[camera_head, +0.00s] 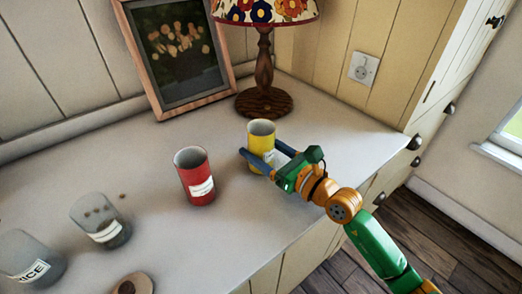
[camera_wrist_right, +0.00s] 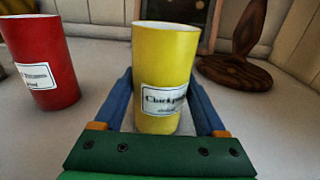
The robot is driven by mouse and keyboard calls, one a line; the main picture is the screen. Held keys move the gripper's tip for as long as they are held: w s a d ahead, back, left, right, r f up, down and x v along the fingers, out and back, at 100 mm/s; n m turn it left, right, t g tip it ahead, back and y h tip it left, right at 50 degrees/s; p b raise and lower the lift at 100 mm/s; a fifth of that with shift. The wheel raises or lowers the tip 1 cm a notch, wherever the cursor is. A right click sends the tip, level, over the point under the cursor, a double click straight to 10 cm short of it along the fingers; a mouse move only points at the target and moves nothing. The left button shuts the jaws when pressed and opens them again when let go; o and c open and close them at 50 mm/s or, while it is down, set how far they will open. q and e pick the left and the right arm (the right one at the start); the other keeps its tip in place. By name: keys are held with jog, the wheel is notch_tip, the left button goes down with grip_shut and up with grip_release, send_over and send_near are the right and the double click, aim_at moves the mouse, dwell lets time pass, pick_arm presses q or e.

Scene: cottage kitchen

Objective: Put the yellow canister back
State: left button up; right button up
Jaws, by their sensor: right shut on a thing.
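The yellow canister (camera_head: 262,139) stands upright on the white counter, right of the red canister and in front of the lamp base. My right gripper (camera_head: 260,160) reaches in from the right and is shut on it, with a blue finger on each side. In the right wrist view the yellow canister (camera_wrist_right: 164,75) sits between the two fingers, its white label facing the wrist. Its lower edge is close to the counter; I cannot tell whether it touches. My left gripper is not in view.
A red canister (camera_head: 195,177) stands just left of the yellow one. A glass rice jar (camera_head: 30,258) and another labelled glass jar (camera_head: 103,222) are at the left. A lamp (camera_head: 264,100) and a framed picture (camera_head: 180,55) stand behind. The counter (camera_head: 345,120) is clear at the right.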

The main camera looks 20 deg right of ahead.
jog(key=o, duration=1.5)
jog(key=shift+r, duration=0.15)
jog(key=b+v, duration=0.1)
jog(key=v, duration=0.2)
jog(key=b+v, duration=0.1)
jog(key=v, duration=0.3)
jog(key=b+v, duration=0.2)
jog(key=v, duration=0.2)
jog(key=shift+f, duration=0.35)
jog(key=shift+s+d+r, duration=0.15)
jog(key=shift+s+d, duration=0.05)
jog(key=shift+s, duration=0.25)
jog(key=shift+s+r, duration=0.1)
jog(key=shift+r, duration=0.05)
